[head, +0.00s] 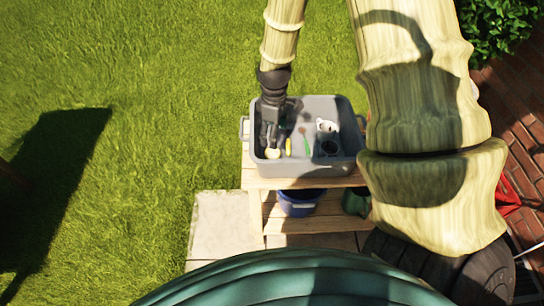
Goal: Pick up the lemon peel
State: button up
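A grey tub (345,105) stands on a wooden table. My gripper (269,144) points down into the left part of the tub. A small pale yellow, roundish thing (272,154) lies at the gripper's fingertips, and a narrow yellow piece (288,147) lies just to its right. Either could be the lemon peel; they are too small to tell. I cannot see whether the fingers touch the pale thing or are open or shut.
The tub also holds a slim green-and-brown item (305,144), a white object (326,126) and a dark round cup-like thing (329,148) at right. The tub walls surround the gripper. A blue bucket (298,207) sits on the table's lower shelf. Lawn lies left.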

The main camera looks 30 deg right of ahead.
aim_at(272, 157)
jog(key=shift+a+f+b, duration=0.2)
jog(key=shift+f+b, duration=0.1)
jog(key=shift+f, duration=4.4)
jog(key=c, duration=0.9)
